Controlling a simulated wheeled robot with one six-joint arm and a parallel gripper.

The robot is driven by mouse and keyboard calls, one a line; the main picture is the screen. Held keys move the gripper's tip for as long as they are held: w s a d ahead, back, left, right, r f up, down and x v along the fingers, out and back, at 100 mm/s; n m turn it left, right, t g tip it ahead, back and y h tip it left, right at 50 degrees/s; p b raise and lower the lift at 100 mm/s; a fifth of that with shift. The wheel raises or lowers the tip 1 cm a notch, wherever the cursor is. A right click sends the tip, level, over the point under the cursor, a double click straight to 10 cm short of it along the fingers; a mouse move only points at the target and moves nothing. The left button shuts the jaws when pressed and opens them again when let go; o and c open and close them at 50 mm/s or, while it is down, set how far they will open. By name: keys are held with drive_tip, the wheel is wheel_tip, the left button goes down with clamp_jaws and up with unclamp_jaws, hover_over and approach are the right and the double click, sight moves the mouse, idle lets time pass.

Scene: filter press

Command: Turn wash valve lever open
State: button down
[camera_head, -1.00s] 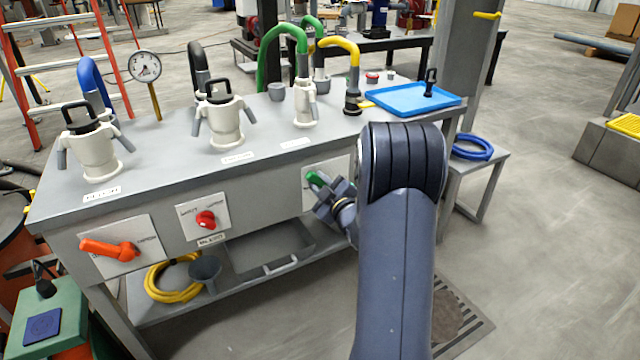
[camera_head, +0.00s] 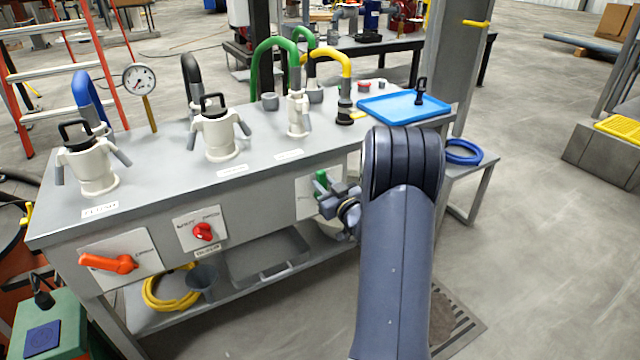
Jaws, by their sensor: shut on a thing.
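The wash valve lever appears to be the green lever (camera_head: 321,181) on a white plate (camera_head: 305,200) at the right of the bench's front panel. Only its green end shows, pointing up. My gripper (camera_head: 328,198) is shut on this lever, in front of the plate. The fingers and wrist hide the rest of the lever and much of the plate, so its label cannot be read.
An orange lever (camera_head: 108,263) and a red knob (camera_head: 203,231) sit on plates further left on the panel. White couplings and a blue tray (camera_head: 404,107) stand on the bench top. A grey tray (camera_head: 268,258) and a yellow hose (camera_head: 168,289) lie on the lower shelf.

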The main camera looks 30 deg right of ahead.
drive_tip(key=shift+w+d+f+m+p, duration=0.1)
drive_tip(key=shift+d+f+m+p, duration=0.2)
drive_tip(key=shift+d+m+p, duration=0.95)
drive_tip(key=shift+s+d+f+m+p, duration=0.1)
drive_tip(key=shift+d+f+m+p, duration=0.2)
drive_tip(key=shift+m, duration=1.85)
drive_tip(key=shift+w+d+f+m+p, duration=0.1)
drive_tip(key=shift+d+f+m+p, duration=0.15)
drive_tip(key=shift+d+m+p, duration=1)
drive_tip(key=shift+a+m+b, duration=0.4)
drive_tip(key=shift+m+b, duration=0.05)
drive_tip(key=shift+m, duration=0.1)
drive_tip(key=c, duration=1.2)
unclamp_jaws()
drive_tip(key=s+p, duration=0.1)
drive_tip(key=s, duration=0.9)
drive_tip(key=shift+s+d+p, duration=0.15)
drive_tip(key=shift+s+p, duration=0.25)
